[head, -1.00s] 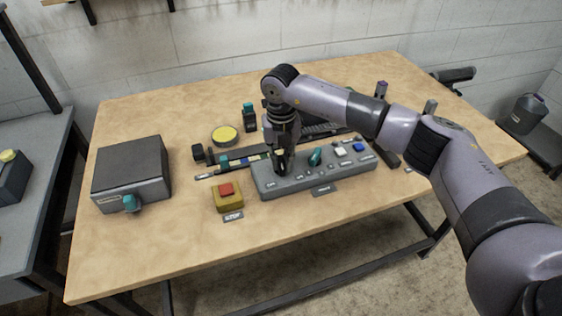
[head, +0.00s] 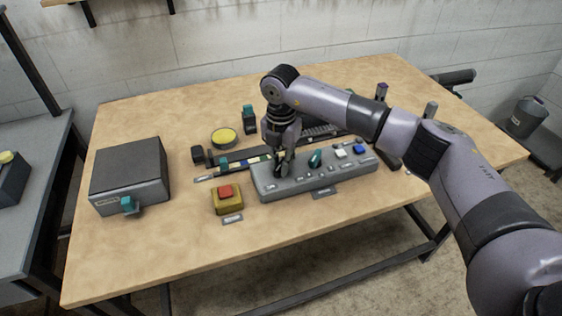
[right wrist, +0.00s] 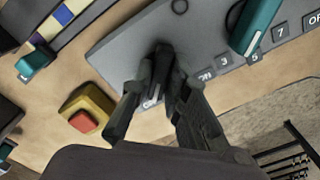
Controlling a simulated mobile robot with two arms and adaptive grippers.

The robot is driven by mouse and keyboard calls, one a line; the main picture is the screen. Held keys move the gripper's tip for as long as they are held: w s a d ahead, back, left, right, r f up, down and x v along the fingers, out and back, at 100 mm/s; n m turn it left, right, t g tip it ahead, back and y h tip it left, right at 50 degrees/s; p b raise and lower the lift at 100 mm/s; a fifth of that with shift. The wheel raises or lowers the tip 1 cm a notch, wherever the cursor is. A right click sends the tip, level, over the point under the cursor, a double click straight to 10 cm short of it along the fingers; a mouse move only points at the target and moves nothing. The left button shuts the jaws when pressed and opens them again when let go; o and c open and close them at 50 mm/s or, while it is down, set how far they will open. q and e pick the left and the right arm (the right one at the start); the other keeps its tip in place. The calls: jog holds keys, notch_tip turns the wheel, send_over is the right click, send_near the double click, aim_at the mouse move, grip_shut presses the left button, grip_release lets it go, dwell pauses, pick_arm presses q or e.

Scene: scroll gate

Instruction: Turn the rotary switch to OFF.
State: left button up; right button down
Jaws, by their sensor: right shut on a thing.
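The long grey control panel (head: 262,184) lies on the table. My right gripper (head: 284,168) points down over its left end, with the fingers closed together at the panel top. In the right wrist view the fingers (right wrist: 165,62) are shut on a small part beside the ON label (right wrist: 205,76). I take this part to be the rotary switch; the fingers hide nearly all of it, so I cannot read its pointing direction. A pale label shows partly between the fingers. My left gripper is out of view.
A teal knob (head: 315,158) with numbers around it stands just right of the gripper; white (head: 341,152) and blue (head: 359,147) buttons lie beyond. A yellow block with a red button (head: 226,191) sits left of the panel. A dark box (head: 130,175) stands farther left.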

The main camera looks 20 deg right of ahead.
dwell(0.4)
jog(key=c, duration=1.6)
grip_release()
jog(key=shift+o, duration=0.2)
jog(key=shift+r, duration=0.15)
notch_tip(320, 180, up, 12)
jog(key=shift+s+f, duration=0.1)
jog(key=shift+f, duration=0.15)
